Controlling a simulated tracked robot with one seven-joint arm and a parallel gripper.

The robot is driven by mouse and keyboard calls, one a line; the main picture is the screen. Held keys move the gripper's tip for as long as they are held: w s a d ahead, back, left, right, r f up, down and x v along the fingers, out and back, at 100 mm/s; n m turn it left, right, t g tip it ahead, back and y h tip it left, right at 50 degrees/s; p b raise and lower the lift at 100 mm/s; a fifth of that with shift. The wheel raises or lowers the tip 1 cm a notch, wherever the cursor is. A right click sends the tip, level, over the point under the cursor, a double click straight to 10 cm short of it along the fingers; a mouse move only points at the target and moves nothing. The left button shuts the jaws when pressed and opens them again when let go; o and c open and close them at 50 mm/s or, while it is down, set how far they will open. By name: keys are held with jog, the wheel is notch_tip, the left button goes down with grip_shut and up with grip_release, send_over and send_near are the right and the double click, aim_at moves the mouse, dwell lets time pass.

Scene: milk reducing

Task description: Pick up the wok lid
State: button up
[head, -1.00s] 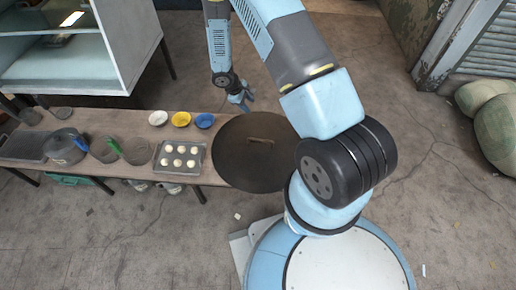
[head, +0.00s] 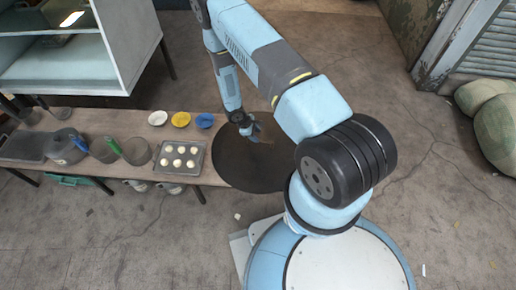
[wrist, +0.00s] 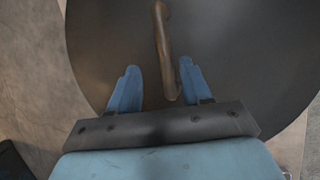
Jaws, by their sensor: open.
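The wok lid (head: 245,168) is a large dark round disc at the right end of the low wooden table in the head view. It also fills much of the wrist view (wrist: 235,50). Its brown bar handle (wrist: 162,45) runs lengthwise ahead of my gripper in the wrist view. My gripper (wrist: 158,80) is open, with its two blue fingers apart above the lid. The near end of the handle shows between the fingers, closer to the right one. In the head view my gripper (head: 250,133) is over the lid and partly covers the handle. I cannot tell the height gap.
The wooden table (head: 215,178) holds a tray of pale buns (head: 180,157), white (head: 158,118), yellow (head: 181,119) and blue (head: 204,120) bowls, and several pots left of them. A shelf cabinet (head: 125,45) stands behind.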

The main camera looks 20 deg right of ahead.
aim_at(260, 140)
jog(key=shift+x, duration=3.1)
jog(key=shift+s+a+f, duration=0.1)
jog(key=shift+s+a, duration=0.05)
grip_shut()
